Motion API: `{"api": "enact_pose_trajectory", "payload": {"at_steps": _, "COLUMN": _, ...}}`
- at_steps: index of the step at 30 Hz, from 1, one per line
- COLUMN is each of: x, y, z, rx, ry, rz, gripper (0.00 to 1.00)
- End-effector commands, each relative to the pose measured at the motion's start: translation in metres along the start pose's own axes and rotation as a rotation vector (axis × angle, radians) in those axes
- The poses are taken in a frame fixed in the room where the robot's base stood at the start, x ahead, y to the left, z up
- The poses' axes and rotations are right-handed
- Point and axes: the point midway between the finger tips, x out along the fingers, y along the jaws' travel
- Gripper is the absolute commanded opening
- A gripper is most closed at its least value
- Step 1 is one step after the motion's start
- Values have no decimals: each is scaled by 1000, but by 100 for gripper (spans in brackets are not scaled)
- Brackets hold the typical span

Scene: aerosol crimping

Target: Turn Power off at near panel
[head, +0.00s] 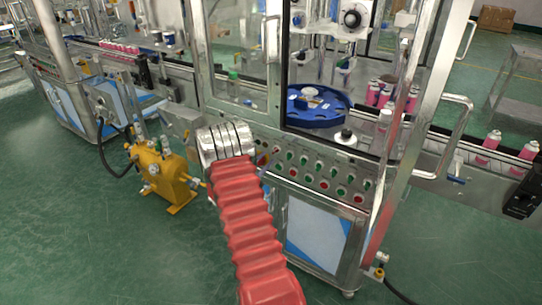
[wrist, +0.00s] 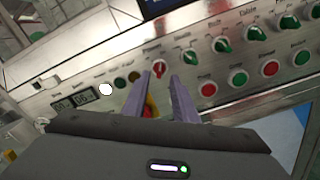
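The near panel is a sloped metal control strip (head: 312,182) along the front of the machine, also filling the wrist view (wrist: 258,92). It carries rows of red and green knobs and buttons. My gripper (wrist: 161,76) points at the panel with its two purple fingers apart. A red knob (wrist: 158,68) with a pale bar shows between the fingertips; I cannot tell whether they touch it. A yellow-backed red button (wrist: 149,108) shows lower between the fingers, partly hidden. The small labels are too blurred to tell which control is Power.
Green selector knobs (wrist: 221,45) and red buttons (wrist: 208,90) sit close to the right of the fingers. Small displays (wrist: 84,96) and a lit white lamp (wrist: 106,90) are to the left. A yellow pump (head: 162,175) stands left of my arm. A door handle (head: 455,135) juts out right.

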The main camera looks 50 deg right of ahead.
Motion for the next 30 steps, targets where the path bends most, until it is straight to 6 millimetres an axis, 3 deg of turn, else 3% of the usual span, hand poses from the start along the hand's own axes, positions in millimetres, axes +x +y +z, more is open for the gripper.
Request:
{"api": "enact_pose_trajectory", "payload": {"at_steps": 9, "x": 43, "y": 0, "z": 0, "rx": 1, "ry": -2, "rz": 0, "gripper": 26}}
{"api": "enact_pose_trajectory", "payload": {"at_steps": 21, "x": 50, "y": 0, "z": 0, "rx": 0, "ry": 0, "rz": 0, "gripper": 26}}
{"api": "enact_pose_trajectory", "payload": {"at_steps": 30, "x": 50, "y": 0, "z": 0, "rx": 0, "ry": 0, "rz": 0, "gripper": 5}}
